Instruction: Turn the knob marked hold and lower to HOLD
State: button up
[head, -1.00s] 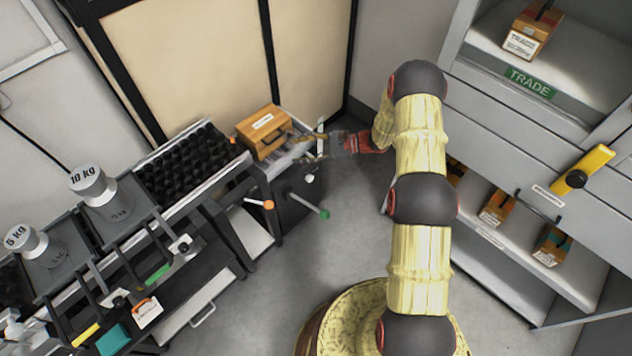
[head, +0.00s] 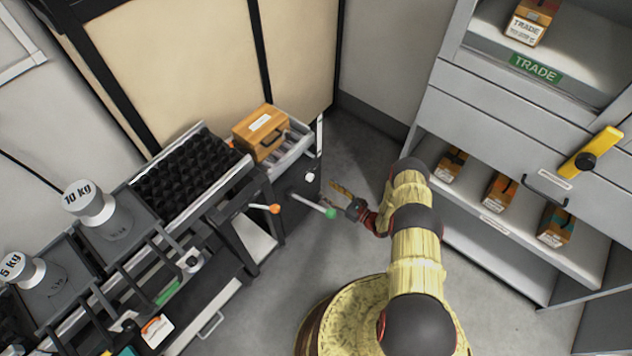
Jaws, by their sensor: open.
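A small white knob (head: 310,177) sits on the dark end panel of the bench unit. Below it a grey lever with a green tip (head: 330,213) sticks out to the right. A shorter lever with an orange tip (head: 275,209) is further left. No hold or lower marking is readable, so I cannot tell which of these is the named knob. My gripper (head: 338,196) is open and empty, just right of the end panel. It is close to the green tip in the picture; I cannot tell whether they touch.
A wooden box (head: 260,132) stands in a tray at the bench's end, beside a black rack (head: 188,180). Weights (head: 90,203) stand further left. A grey cabinet with a yellow handle (head: 597,150) and boxes on shelves is at right. Open floor (head: 290,275) lies between.

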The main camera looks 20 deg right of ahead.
aim_at(312, 179)
jog(key=b+x, duration=0.2)
jog(key=x, duration=0.5)
jog(key=shift+w+a, duration=0.15)
jog(key=shift+a, duration=0.05)
jog(key=shift+c, duration=0.2)
jog(key=c, duration=1.1)
